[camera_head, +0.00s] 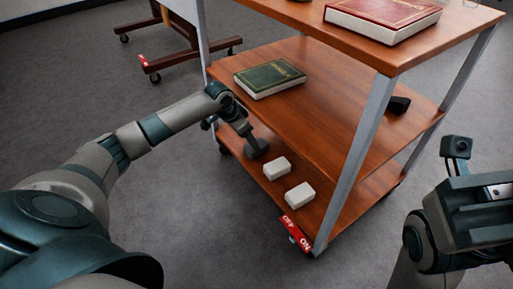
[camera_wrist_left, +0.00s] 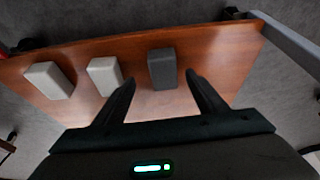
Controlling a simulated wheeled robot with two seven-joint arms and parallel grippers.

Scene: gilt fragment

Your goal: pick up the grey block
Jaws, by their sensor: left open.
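The dark grey block (camera_wrist_left: 162,68) stands on the wooden lower shelf in the left wrist view, just beyond and between the fingertips. It also shows in the head view (camera_head: 257,149), partly behind my left gripper. My left gripper (camera_wrist_left: 160,82) is open and empty, its two fingers pointing at the block. In the head view my left gripper (camera_head: 248,134) reaches in under the middle shelf, close to the block. My right gripper (camera_head: 487,192) is at the right edge of the head view; its fingers cannot be made out.
Two whitish blocks (camera_head: 277,167) (camera_head: 299,196) lie in a row beside the grey block. A green book (camera_head: 270,78) lies on the shelf above, and a red book (camera_head: 383,17) on the top. The cart's metal post (camera_head: 358,150) stands at the near corner.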

